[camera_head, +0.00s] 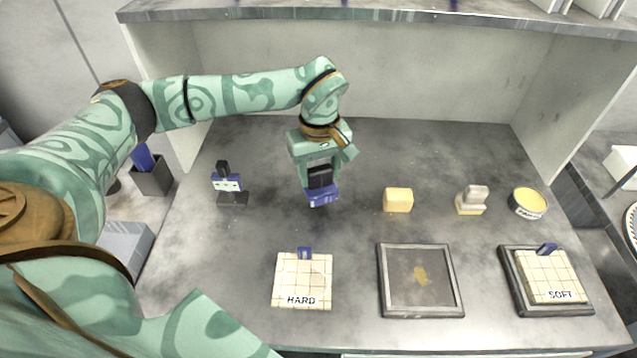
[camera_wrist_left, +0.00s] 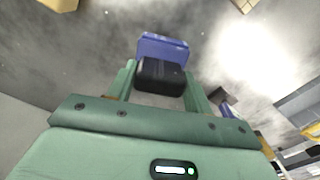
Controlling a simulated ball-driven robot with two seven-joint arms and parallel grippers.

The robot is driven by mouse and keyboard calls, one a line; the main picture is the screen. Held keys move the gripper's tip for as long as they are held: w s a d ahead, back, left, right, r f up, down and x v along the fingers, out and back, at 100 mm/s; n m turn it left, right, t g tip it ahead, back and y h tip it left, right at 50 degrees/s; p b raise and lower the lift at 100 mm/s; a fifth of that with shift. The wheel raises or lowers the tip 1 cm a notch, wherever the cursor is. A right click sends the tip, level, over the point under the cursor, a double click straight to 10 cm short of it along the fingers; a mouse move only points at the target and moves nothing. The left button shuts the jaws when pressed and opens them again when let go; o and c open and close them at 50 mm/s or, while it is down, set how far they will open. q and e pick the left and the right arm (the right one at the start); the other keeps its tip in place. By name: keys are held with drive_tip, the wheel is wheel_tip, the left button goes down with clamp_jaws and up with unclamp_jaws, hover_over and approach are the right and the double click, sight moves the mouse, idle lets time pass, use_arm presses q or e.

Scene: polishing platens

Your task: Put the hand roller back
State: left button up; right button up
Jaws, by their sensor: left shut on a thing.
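My left gripper (camera_head: 319,182) is shut on the black grip of a blue-ended tool, which looks like the hand roller (camera_head: 322,200). The tool hangs blue end down over the middle-left of the bench; I cannot tell whether it touches the top. In the left wrist view the black grip (camera_wrist_left: 160,77) sits between the green fingers, with the blue part (camera_wrist_left: 162,46) beyond it. A small blue, white and black stand (camera_head: 229,185) is on the bench to the left of the gripper. My right gripper is not in view.
A yellow block (camera_head: 398,200), a pale handled block (camera_head: 471,199) and a yellow tin (camera_head: 528,203) stand to the right. In front are the HARD tile (camera_head: 302,279), a framed dark plate (camera_head: 382,285) and the SOFT tile (camera_head: 549,275). The back of the bench is clear.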

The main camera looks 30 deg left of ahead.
sight(318, 182)
use_arm(q)
drive_tip(key=shift+w+a+f, duration=0.2)
drive_tip(key=shift+f, duration=0.15)
drive_tip(key=f, duration=0.1)
drive_tip(key=f+b, duration=0.1)
drive_tip(key=f, duration=0.1)
drive_tip(key=shift+w+a+f, duration=0.15)
drive_tip(key=shift+a+f, duration=0.05)
drive_tip(key=shift+f, duration=0.1)
